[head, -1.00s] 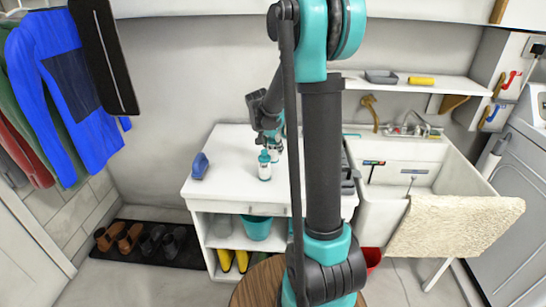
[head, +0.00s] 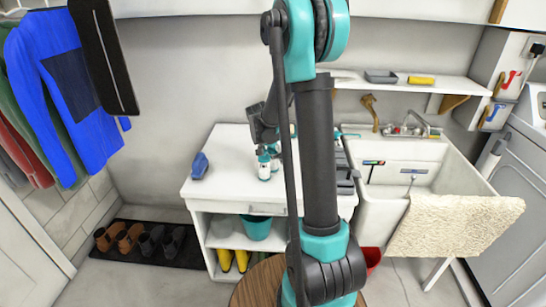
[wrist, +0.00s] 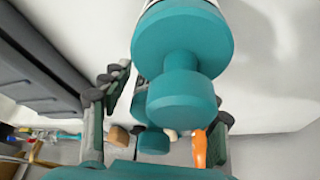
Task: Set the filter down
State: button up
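Two white-and-teal things stand close together on the white counter in the head view: a front one (head: 264,166) and one just behind it to the right (head: 275,160), partly hidden by my arm. I cannot tell for sure which is the filter. In the wrist view a large teal knobbed top (wrist: 182,92) with a white body fills the top middle. A smaller teal piece (wrist: 153,141) shows behind it, between the fingers. My gripper (wrist: 156,120) has a finger on either side, low over the counter. The large top hides where the fingertips meet anything.
The white counter (head: 225,165) has a blue object (head: 200,165) at its left and free room between. A dark rack (wrist: 40,60) lies beside my gripper. The sink (head: 405,160) is to the right, with a beige towel (head: 455,225) over its edge.

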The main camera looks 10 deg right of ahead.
jog(key=v, duration=1.2)
jog(key=shift+d, duration=0.1)
jog(key=s+f+n+y, duration=0.1)
jog(key=s+f+n, duration=0.2)
jog(key=s, duration=0.5)
jog(key=s+f+n+y, duration=0.1)
jog(key=s+f+n, duration=0.2)
jog(key=s, duration=0.6)
jog(key=s+f+n+t+y, duration=0.1)
jog(key=s+f+n, duration=0.2)
jog(key=s, duration=0.6)
jog(key=shift+a+f, duration=0.4)
jog(key=shift+f, duration=0.1)
